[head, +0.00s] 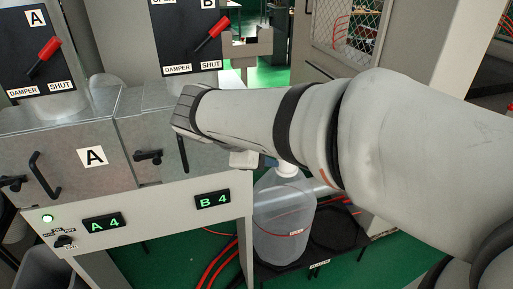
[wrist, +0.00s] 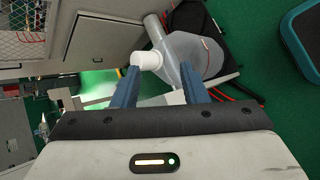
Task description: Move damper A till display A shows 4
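Damper A's red lever (head: 48,49) is on the black panel marked A at the upper left, tilted up and to the right. Display A (head: 104,222) on the grey cabinet front reads A 4. My gripper (wrist: 160,70) shows two blue fingers, spread apart with nothing held between them. In the head view my gripper (head: 268,161) is mostly hidden by my arm, near the jug's neck and well to the right of damper A.
Damper B's red lever (head: 212,31) is on the second panel, and display B (head: 212,199) reads B 4. A clear jug (head: 284,220) with a white cap stands at the cabinet's right; it also shows in the wrist view (wrist: 198,55). Door handles (head: 44,176) stick out below panel A.

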